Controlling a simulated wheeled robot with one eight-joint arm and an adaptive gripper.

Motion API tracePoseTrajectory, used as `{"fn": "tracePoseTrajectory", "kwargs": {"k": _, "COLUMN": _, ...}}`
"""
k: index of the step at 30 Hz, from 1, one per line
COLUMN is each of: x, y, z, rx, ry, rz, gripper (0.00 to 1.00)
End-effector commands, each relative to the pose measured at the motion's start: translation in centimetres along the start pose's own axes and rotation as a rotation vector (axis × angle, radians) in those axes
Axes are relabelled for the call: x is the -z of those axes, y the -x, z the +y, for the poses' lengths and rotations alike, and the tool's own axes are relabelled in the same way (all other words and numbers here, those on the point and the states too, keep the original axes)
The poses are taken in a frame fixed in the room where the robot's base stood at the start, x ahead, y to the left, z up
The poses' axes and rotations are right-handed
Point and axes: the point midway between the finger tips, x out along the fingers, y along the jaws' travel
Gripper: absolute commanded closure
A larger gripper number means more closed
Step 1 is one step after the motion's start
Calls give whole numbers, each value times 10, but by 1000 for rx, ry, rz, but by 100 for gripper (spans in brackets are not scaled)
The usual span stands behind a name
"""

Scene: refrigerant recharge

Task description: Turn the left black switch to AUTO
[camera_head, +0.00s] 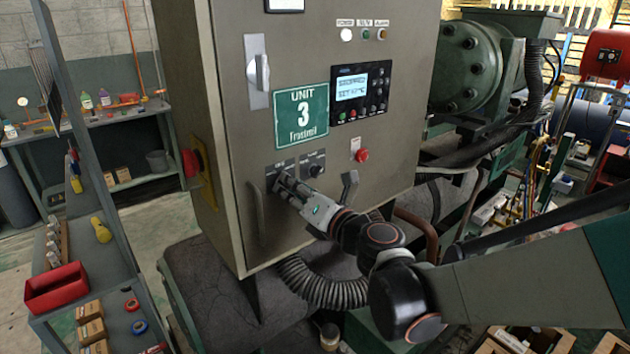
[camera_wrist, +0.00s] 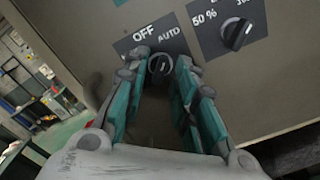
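The left black switch (camera_wrist: 160,66) is a round knob below the OFF and AUTO labels in the wrist view. It sits between the tips of my gripper (camera_wrist: 162,70), whose fingers with teal pads stand on both sides of it. The fingers are spread, and I cannot tell whether the tips touch the knob. The knob's pointer is hard to read at this size. In the head view my gripper (camera_head: 283,186) reaches the panel and hides most of the left switch. The right black switch (camera_head: 315,170) is to its right, and shows in the wrist view (camera_wrist: 237,34) next to a 50 % label.
The grey control cabinet (camera_head: 390,120) carries a green Unit 3 sign (camera_head: 301,116), a display (camera_head: 360,92), a red button (camera_head: 361,155) and a lever handle (camera_head: 349,188) close right of my gripper. A corrugated hose (camera_head: 320,288) runs below. A shelf with a red bin (camera_head: 57,287) is at left.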

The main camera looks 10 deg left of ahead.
Motion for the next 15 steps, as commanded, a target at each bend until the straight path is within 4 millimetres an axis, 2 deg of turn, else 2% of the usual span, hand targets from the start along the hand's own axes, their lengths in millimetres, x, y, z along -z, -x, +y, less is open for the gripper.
{"fn": "tracePoseTrajectory", "kwargs": {"k": 1, "x": 3, "y": 3, "z": 5, "rx": -5, "ry": 0, "rz": 4, "gripper": 74}}
{"fn": "tracePoseTrajectory", "kwargs": {"k": 15, "x": 3, "y": 42, "z": 5, "rx": -6, "ry": 2, "rz": 5, "gripper": 74}}
